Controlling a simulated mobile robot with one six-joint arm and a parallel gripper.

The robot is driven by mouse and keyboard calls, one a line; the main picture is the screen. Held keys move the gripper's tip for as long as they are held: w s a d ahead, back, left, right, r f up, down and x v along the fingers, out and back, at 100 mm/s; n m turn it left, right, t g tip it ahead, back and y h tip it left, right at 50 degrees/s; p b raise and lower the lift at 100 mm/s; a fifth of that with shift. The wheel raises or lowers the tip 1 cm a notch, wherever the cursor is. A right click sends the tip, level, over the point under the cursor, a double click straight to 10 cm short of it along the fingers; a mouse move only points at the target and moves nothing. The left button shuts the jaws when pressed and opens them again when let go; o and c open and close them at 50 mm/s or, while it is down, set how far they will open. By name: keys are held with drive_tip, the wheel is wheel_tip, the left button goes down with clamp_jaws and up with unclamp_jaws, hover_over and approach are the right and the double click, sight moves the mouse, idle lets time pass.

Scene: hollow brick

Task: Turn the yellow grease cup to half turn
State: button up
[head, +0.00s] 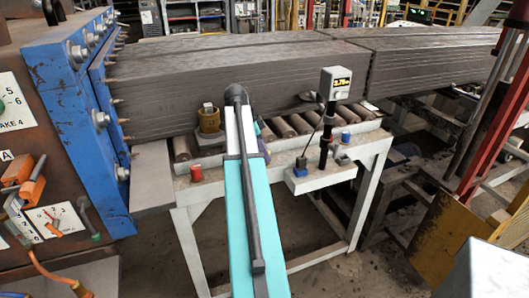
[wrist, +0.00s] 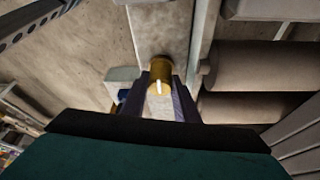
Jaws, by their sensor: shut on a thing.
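The yellow grease cup (wrist: 161,68) shows in the wrist view on a pale grey rail, with a white mark on its near face. My gripper (wrist: 160,88) has its two dark purple fingers on either side of the cup and is shut on it. In the head view my gripper (head: 264,150) is mostly hidden behind my own teal arm; only a bit of purple finger shows at the roller table. The cup cannot be made out there. I cannot tell the cup's exact turn.
The roller table (head: 281,180) carries long grey bricks (head: 230,80). A red cup (head: 196,173) sits left on its front rail, a blue one (head: 346,136) right. A brass-coloured pot (head: 209,119) stands by the bricks. A post with a display (head: 336,83) rises right of my arm.

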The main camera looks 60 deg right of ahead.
drive_tip(key=o, duration=0.8)
drive_tip(key=shift+s, duration=0.25)
drive_tip(key=shift+w, duration=0.15)
drive_tip(key=shift+r, duration=0.1)
drive_tip(key=shift+v, duration=0.75)
drive_tip(key=b+v, duration=0.3)
drive_tip(key=v, duration=0.9)
